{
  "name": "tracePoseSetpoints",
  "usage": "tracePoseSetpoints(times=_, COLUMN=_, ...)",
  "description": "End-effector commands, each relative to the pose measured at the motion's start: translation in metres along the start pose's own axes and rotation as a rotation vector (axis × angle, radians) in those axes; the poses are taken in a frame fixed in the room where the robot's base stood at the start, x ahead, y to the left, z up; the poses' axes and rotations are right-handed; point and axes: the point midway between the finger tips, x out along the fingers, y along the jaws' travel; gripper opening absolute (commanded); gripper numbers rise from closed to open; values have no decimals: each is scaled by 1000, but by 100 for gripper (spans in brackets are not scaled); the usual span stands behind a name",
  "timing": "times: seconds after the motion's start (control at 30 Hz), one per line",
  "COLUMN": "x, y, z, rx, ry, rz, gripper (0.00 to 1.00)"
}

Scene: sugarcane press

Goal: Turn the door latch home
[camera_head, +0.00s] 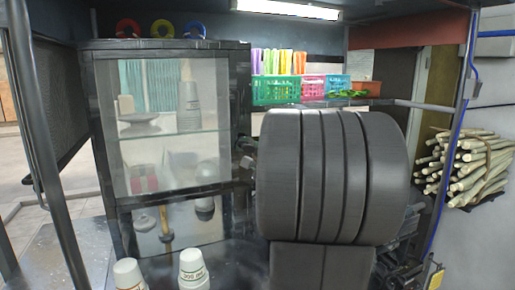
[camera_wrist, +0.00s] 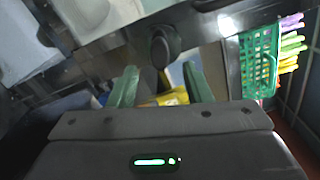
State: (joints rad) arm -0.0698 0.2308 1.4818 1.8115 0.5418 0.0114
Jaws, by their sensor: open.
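A dark cabinet (camera_head: 216,46) with a glass door (camera_head: 150,120) stands left of centre in the head view. A small dark fitting (camera_head: 245,145), which looks like the door latch, sits at the door's right edge, partly hidden by my arm. In the wrist view a dark rounded knob (camera_wrist: 165,44), likely this latch, stands on the dark frame just beyond my fingertips. My gripper (camera_wrist: 160,76) is open, with its two green fingers apart and the knob ahead of the gap, seemingly not touching. The head view hides my gripper behind my arm.
Sugarcane (camera_head: 470,165) is stacked far right. Something yellow (camera_wrist: 172,97) shows between my fingers, its distance unclear.

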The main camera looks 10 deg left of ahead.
Motion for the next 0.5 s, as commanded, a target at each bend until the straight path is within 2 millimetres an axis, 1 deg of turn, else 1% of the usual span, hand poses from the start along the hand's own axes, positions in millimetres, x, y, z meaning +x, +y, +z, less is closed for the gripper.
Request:
tracePoseSetpoints(times=0.03, x=10, y=-2, z=1, rx=1, ry=-1, rz=2, gripper=45)
tracePoseSetpoints(times=0.2, x=32, y=-1, z=1, rx=0, ry=-1, rz=2, gripper=45)
tracePoseSetpoints(times=0.33, x=42, y=-1, z=0, rx=0, ry=0, rz=1, gripper=45)
tracePoseSetpoints(times=0.5, x=47, y=0, z=0, rx=0, ry=1, rz=1, gripper=45)
